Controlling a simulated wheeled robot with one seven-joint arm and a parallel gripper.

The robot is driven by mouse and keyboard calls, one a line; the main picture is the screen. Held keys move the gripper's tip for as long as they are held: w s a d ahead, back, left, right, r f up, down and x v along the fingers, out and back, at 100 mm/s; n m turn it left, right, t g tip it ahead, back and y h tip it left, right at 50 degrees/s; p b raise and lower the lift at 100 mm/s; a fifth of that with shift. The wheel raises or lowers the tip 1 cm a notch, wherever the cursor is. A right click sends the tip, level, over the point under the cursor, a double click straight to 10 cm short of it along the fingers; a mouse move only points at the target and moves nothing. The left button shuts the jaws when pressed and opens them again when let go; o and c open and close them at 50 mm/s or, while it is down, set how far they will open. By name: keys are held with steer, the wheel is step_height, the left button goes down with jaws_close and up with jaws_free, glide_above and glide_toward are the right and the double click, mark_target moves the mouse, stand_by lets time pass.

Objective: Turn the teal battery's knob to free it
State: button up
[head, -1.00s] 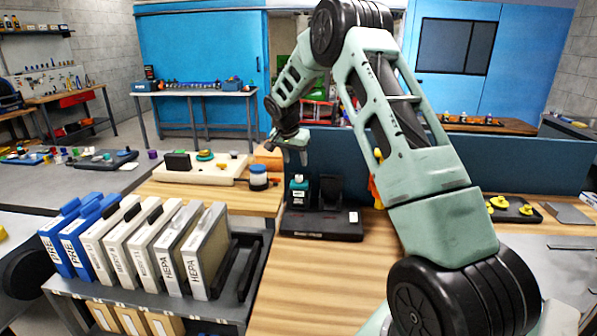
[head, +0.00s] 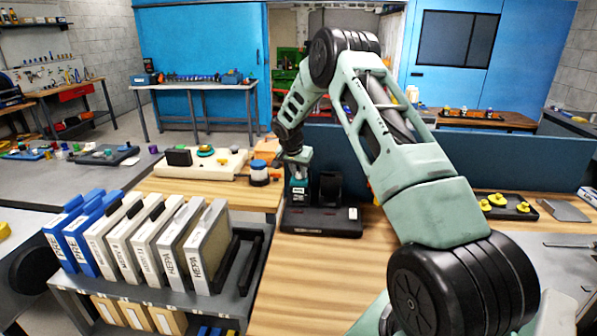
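The teal battery (head: 298,191) stands upright in the left place of a dark charging dock (head: 322,224) on the wooden bench. My gripper (head: 297,165) points down at the battery's top, right over where its knob would be. The gripper hides the knob, and I cannot tell whether the fingers touch it. The fingers are too small and overlapped to show whether they are open or shut. A black upright block (head: 331,188) stands in the right place of the dock.
A blue divider panel (head: 440,155) runs behind the dock. A rack of filters (head: 140,245) is at front left. The wooden bench top (head: 310,275) in front of the dock is clear.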

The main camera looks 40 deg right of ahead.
steer(key=shift+n, duration=0.3)
steer(key=shift+d+n+t+b, duration=0.1)
steer(key=shift+n+t+b, duration=0.45)
steer(key=shift+n, duration=0.35)
steer(key=n, duration=0.1)
steer(key=n+y, duration=0.1)
steer(key=shift+s+d+r+n+t, duration=0.15)
steer(key=shift+n+t, duration=0.1)
steer(key=shift+n, duration=0.15)
steer(key=n+t+y+p, duration=0.1)
steer(key=n, duration=0.2)
steer(key=shift+p, duration=0.35)
steer(key=shift+n+y+p, duration=0.55)
steer(key=shift+n+y, duration=0.15)
steer(key=shift+n, duration=1)
steer(key=o, duration=1)
